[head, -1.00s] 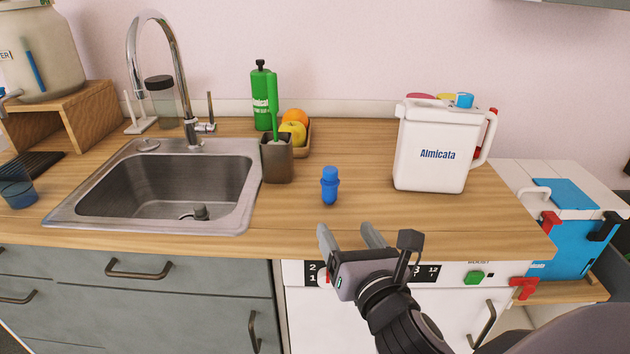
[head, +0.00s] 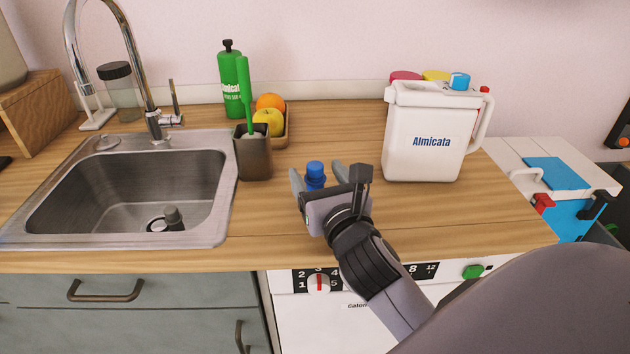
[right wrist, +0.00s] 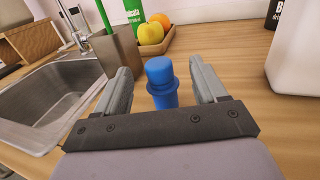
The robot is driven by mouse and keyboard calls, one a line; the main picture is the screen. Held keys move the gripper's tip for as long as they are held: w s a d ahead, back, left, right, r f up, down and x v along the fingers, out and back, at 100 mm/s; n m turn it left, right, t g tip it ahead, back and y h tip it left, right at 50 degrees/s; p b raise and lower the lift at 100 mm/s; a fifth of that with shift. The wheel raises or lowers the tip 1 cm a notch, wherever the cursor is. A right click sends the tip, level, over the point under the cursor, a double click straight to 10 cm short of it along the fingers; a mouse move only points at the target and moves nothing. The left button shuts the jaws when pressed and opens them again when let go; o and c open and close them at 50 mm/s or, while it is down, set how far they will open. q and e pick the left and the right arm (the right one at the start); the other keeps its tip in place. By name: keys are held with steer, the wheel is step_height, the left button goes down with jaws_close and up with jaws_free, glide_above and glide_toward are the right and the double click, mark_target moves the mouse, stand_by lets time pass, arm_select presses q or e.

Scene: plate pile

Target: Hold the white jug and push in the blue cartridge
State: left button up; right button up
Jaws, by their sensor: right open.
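The blue cartridge (head: 315,171) stands upright on the wooden counter. My right gripper (head: 317,172) is open, with one finger on each side of it. In the right wrist view the cartridge (right wrist: 161,82) is between the open fingers (right wrist: 160,85), with visible space on both sides. The white jug (head: 427,140), marked Almicata, stands upright on the counter to the right, apart from the gripper. My left gripper is not in view.
A sink (head: 127,185) with a tap (head: 155,110) is at the left. A brown holder (head: 253,158) with a green brush, a fruit tray (head: 288,122) and a green bottle (head: 231,82) stand behind the cartridge. Bare counter lies between cartridge and jug. A blue-and-white box (head: 560,180) is at far right.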

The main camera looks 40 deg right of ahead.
steer(key=shift+x, duration=1.15)
steer(key=c, duration=1.1)
